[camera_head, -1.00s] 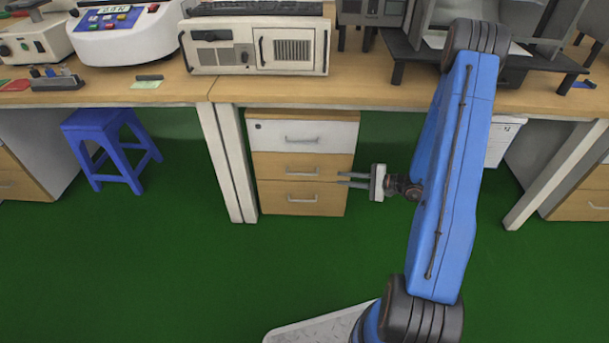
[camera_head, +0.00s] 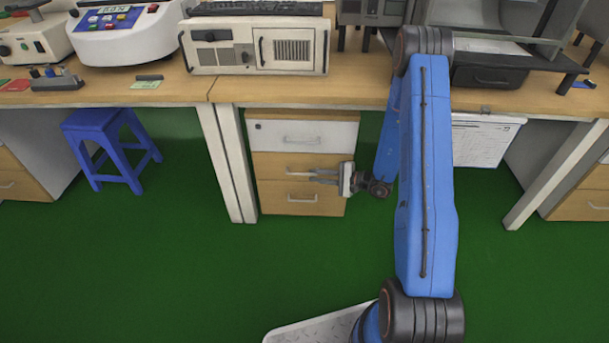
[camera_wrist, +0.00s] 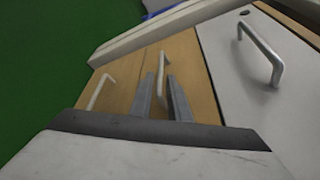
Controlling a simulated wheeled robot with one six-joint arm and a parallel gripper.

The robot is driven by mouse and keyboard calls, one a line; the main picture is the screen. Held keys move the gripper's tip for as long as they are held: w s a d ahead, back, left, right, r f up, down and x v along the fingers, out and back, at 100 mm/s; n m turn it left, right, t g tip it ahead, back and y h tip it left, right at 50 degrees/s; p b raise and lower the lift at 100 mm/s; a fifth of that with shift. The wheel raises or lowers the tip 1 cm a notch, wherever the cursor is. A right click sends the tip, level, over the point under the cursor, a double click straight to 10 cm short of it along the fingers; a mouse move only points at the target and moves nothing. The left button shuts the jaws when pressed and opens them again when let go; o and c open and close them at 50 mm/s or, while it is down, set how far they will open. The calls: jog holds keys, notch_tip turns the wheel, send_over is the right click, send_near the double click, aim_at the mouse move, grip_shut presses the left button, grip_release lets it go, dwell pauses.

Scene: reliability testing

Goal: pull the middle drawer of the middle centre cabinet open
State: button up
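The cabinet (camera_head: 256,165) stands under the workbench, with a white top drawer (camera_head: 275,133) and two wooden drawers below. The middle drawer (camera_head: 268,165) looks shut, flush with the others. Its metal handle (camera_head: 297,170) also shows in the wrist view (camera_wrist: 162,70), where it lies between my two fingers. My gripper (camera_head: 312,175) is at the right part of that handle, fingers pointing left in the head view. In the wrist view my gripper (camera_wrist: 161,80) is open, with a gap between the fingers. Contact with the handle cannot be told.
The bottom drawer (camera_head: 300,207) is below my gripper. A white table leg (camera_head: 232,165) stands just left of the cabinet. The workbench top (camera_head: 300,92) overhangs above. A blue stool (camera_head: 105,145) stands at the left. The green floor (camera_head: 200,280) in front is clear.

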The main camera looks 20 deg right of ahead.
aim_at(305, 174)
jog(key=shift+x, duration=2.75)
grip_shut()
